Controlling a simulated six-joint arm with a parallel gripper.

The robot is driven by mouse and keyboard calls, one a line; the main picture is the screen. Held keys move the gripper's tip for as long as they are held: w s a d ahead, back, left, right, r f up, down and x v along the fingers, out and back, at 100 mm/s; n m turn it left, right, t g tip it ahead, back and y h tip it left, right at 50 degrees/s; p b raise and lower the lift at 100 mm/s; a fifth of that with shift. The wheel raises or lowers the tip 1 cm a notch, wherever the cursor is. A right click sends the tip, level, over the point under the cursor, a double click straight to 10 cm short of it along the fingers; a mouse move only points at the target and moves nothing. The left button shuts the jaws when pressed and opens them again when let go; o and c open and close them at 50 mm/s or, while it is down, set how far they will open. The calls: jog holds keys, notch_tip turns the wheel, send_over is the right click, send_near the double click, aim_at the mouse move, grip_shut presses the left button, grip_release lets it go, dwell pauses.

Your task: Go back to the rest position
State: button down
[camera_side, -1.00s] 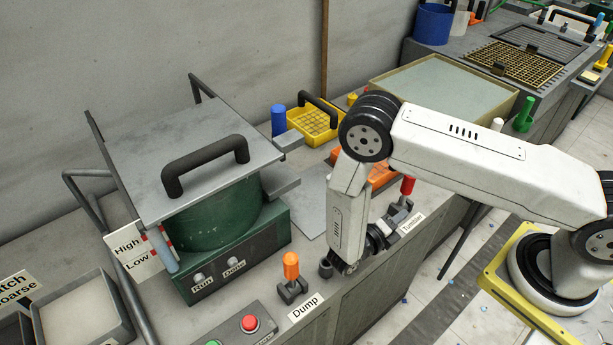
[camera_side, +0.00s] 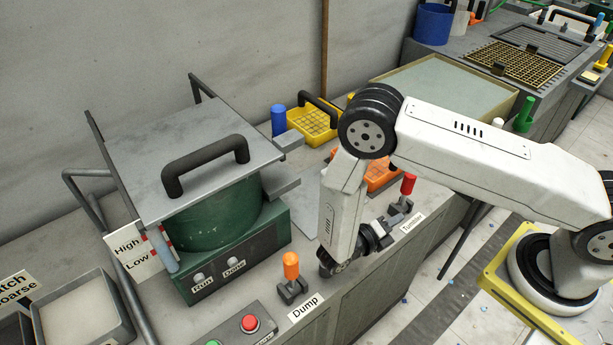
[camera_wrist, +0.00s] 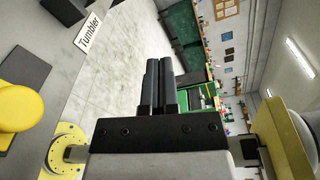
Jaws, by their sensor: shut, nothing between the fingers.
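My gripper (camera_wrist: 159,58) is in the wrist view with its two dark fingers together and nothing between them. The fingers point out over the pale floor. In the side view, my arm's last link hangs down by the bench's front edge, between the orange Dump lever (camera_side: 291,280) and the red-handled Tumbler lever (camera_side: 403,202). My wrist appears apart from both levers, though the exact gap cannot be told.
A green drum machine (camera_side: 215,220) with a grey lid (camera_side: 190,145) stands left. Behind my arm are an orange tray (camera_side: 378,172), a yellow tray (camera_side: 316,122) and a large shallow tray (camera_side: 450,85). The Tumbler label (camera_wrist: 89,32) shows in the wrist view. The floor in front is open.

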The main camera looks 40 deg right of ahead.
notch_tip(320, 180, up, 18)
jog(key=s+a+m+t+y, duration=0.1)
jog(key=m+t+y, duration=0.3)
jog(key=m+y, duration=1.3)
jog(key=m, duration=1.4)
jog(key=shift+a+m, duration=0.2)
jog(key=shift+m, duration=0.1)
